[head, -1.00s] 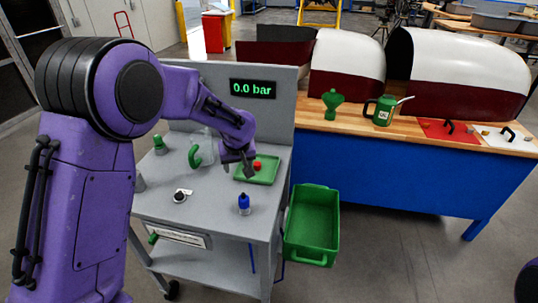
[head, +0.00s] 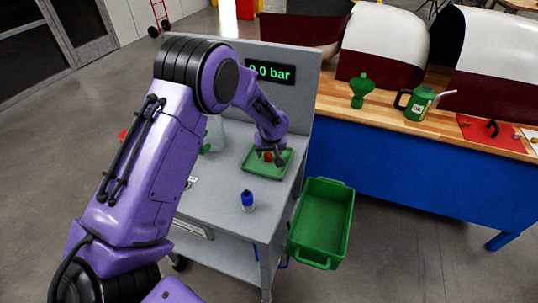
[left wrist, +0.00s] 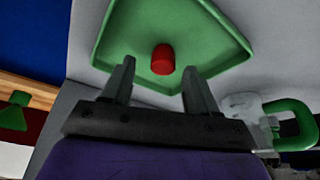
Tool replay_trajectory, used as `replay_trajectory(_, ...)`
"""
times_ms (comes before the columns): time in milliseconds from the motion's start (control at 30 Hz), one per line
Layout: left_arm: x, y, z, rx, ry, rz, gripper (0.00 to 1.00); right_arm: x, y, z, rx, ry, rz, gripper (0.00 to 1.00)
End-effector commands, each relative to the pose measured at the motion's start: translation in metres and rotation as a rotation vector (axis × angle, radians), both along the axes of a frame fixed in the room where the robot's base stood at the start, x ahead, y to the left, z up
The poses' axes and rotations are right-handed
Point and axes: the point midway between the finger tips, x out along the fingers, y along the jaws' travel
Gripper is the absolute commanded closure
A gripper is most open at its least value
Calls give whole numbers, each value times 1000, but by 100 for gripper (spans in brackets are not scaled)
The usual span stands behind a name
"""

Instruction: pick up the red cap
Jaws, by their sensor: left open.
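The red cap (head: 268,156) stands in a shallow green tray (head: 252,168) on the grey cart. In the left wrist view the red cap (left wrist: 163,59) lies just beyond and between the two fingertips, with bare tray (left wrist: 120,35) around it. My left gripper (head: 272,152) is over the tray, close to the cap. In the left wrist view its fingers (left wrist: 158,68) are apart with nothing held between them. My right gripper is not in view.
A deep green bin (head: 340,215) is right of the cart. A wooden-topped blue bench (head: 400,165) holds a green funnel (head: 361,90) and green can (head: 418,102). A display panel (head: 270,73) backs the cart.

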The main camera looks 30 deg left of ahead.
Motion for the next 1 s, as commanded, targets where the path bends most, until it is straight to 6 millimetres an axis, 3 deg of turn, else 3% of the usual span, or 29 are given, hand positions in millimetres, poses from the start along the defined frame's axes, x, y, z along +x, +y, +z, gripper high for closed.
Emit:
replay_trajectory(100, 4, 5, -12, 0, 0, 2, 41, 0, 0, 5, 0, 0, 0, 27)
replay_trajectory(333, 4, 6, -14, 0, -2, 3, 41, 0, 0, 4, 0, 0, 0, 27)
replay_trajectory(500, 4, 6, -14, 1, -2, 3, 96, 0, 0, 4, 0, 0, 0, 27)
replay_trajectory(533, 4, 6, -14, 1, -2, 3, 100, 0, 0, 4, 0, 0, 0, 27)
replay_trajectory(867, 4, 6, -13, 1, -2, 3, 100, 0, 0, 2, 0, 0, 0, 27)
replay_trajectory(1000, 5, 6, -2, 0, -6, 4, 100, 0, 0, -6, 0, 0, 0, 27)
